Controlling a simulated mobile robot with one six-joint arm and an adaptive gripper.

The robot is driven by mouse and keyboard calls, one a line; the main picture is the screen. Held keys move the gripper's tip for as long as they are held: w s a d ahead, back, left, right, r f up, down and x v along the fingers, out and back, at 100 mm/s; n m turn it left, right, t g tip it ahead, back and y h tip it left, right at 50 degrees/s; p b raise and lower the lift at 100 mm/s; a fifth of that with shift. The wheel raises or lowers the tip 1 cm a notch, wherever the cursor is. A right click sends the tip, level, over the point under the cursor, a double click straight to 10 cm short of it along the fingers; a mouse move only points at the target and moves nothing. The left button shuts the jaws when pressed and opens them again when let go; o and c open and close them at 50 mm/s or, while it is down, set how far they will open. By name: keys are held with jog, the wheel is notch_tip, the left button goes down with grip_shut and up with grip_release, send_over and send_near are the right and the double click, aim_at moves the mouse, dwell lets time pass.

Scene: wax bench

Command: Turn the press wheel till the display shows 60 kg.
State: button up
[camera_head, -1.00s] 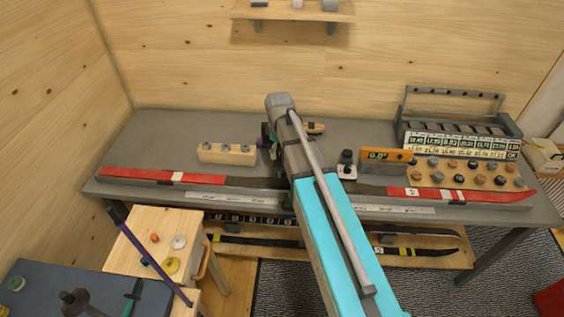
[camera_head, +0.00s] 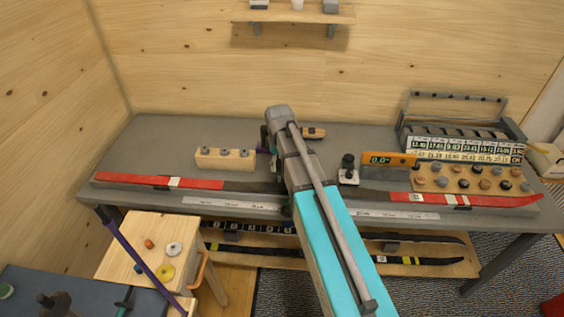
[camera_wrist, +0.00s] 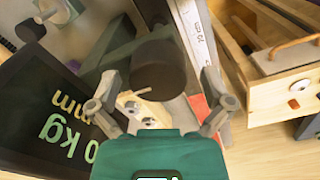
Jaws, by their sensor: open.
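In the wrist view, the dark display panel (camera_wrist: 30,125) stands at the left and appears turned over. It reads "0 kg" in green, with any digit ahead of the 0 hidden by my gripper, and "mm" in yellow. A dark round part (camera_wrist: 158,72) with a thin pale pin lies ahead of my gripper (camera_wrist: 160,102); I cannot tell whether it is the press wheel. My gripper is open, its two fingers apart on either side below this part, with nothing visibly held. In the head view, my arm hides the display and most of the press.
On the grey bench (camera_head: 330,135) are a wooden block (camera_head: 225,158), an orange angle gauge (camera_head: 388,160), a red-ended ski (camera_head: 160,181) and a rack of number tags (camera_head: 465,150). A wooden stool (camera_head: 125,255) stands in front at the left.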

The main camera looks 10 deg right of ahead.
jog(key=c, duration=1)
jog(key=shift+d, duration=0.15)
jog(key=shift+c, duration=0.3)
jog(key=shift+a+m, duration=0.2)
jog(key=shift+m, duration=0.3)
jog(key=shift+s+m, duration=0.1)
jog(key=shift+m, duration=0.2)
dwell(0.4)
jog(key=o, duration=1.1)
jog(key=shift+a, duration=0.1)
jog(key=shift+c, duration=0.2)
